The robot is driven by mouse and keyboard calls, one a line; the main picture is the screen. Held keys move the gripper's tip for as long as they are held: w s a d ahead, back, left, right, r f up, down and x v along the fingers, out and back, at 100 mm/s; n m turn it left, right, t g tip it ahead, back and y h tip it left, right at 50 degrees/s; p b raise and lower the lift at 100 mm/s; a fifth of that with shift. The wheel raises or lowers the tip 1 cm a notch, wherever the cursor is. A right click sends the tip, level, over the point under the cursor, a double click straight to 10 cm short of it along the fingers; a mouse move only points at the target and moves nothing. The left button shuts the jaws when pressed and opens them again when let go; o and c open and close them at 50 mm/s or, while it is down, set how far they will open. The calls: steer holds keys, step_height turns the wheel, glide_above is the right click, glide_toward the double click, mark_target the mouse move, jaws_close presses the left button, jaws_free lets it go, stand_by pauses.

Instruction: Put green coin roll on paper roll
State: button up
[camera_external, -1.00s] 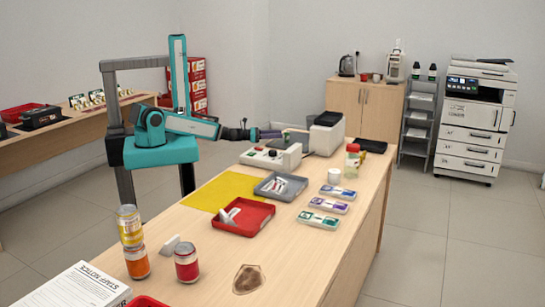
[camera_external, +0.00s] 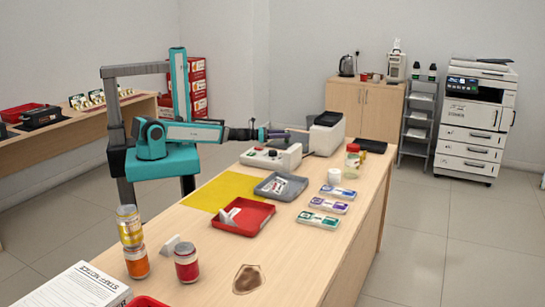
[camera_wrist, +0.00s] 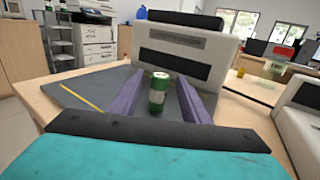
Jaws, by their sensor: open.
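My gripper (camera_external: 278,134) is at the far end of the counter, beside a white machine. In the wrist view my gripper (camera_wrist: 160,80) is open, with a purple finger on each side of the green coin roll (camera_wrist: 157,94). The roll stands upright on a dark grey surface and has a pale band and a light top. A gap shows on both sides of it. In the external view I cannot make out the green roll. A white upright cylinder, which looks like the paper roll (camera_external: 334,177), stands on the counter to the right of the machine.
The white machine (camera_wrist: 185,60) rises just behind the green roll. A grey tray (camera_external: 264,190), a red tray (camera_external: 235,228), coin boxes (camera_external: 326,205) and a red-lidded jar (camera_external: 352,160) are on the counter. The yellow mat (camera_external: 205,195) has clear room.

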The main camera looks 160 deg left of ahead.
steer(key=shift+a, duration=0.25)
steer(key=shift+p+x, duration=0.5)
steer(key=shift+x, duration=2)
jaws_close()
